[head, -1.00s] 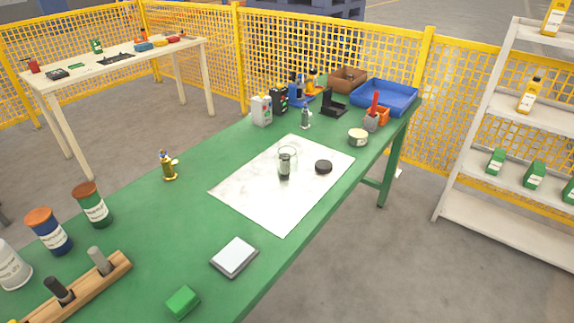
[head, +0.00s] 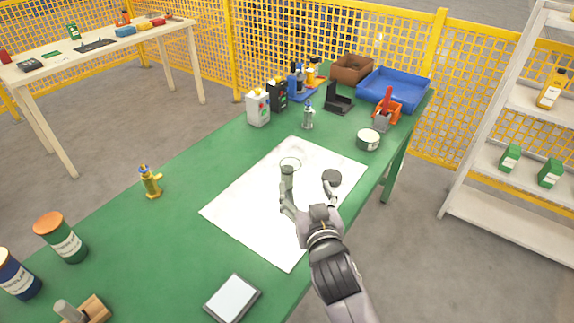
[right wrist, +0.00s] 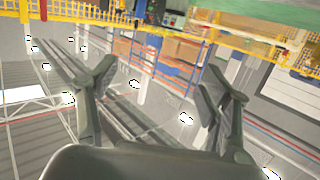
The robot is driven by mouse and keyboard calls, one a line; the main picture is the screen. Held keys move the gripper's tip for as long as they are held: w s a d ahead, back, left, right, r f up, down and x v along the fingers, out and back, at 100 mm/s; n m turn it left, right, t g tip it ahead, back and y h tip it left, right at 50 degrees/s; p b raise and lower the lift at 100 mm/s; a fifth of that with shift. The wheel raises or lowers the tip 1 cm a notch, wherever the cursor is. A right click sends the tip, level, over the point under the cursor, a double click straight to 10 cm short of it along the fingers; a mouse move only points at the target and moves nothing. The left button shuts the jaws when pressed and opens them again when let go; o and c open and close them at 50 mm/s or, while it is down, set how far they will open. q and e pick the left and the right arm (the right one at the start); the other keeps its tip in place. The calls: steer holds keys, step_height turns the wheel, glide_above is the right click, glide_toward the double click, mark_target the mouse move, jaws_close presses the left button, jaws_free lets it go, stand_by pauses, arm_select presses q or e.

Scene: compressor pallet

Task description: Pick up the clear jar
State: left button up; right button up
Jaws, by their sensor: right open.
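The clear jar (head: 290,164) stands upright on the white sheet (head: 240,211) on the green table; its lower part is partly covered by a finger of my right gripper. A black round disc (head: 332,177) lies to its right on the sheet. My right gripper (head: 309,194) is open, its fingers spread, on the near side of the jar and disc. I cannot tell whether it touches the jar. In the right wrist view the open fingers (right wrist: 158,92) show with nothing between them, and I cannot make out the jar there. My left gripper is out of view.
A round tin (head: 368,140), a silver bottle (head: 308,118) and a white canister (head: 258,108) stand behind the sheet. A blue tray (head: 394,88) is at the far end. A brass fitting (head: 150,182) is left; a grey scale (head: 232,298) is in front.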

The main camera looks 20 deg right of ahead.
steer(key=a+r+x, duration=0.1)
steer(key=x, duration=0.4)
steer(key=p, duration=0.1)
glide_toward(290, 160)
step_height(290, 160, up, 3)
steer(key=w, duration=0.2)
steer(key=x, duration=0.2)
steer(key=f+x, duration=0.1)
steer(key=x, duration=0.2)
steer(key=shift+a+p, duration=0.1)
steer(key=shift+p, duration=0.2)
steer(key=shift+c, duration=0.5)
steer(key=c, duration=0.4)
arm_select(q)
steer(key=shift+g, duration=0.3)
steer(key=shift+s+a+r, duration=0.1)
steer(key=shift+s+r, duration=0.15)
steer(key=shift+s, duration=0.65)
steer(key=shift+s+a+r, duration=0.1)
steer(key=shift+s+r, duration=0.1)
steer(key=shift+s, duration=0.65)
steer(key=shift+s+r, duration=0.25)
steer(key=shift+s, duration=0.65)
arm_select(e)
jaws_close()
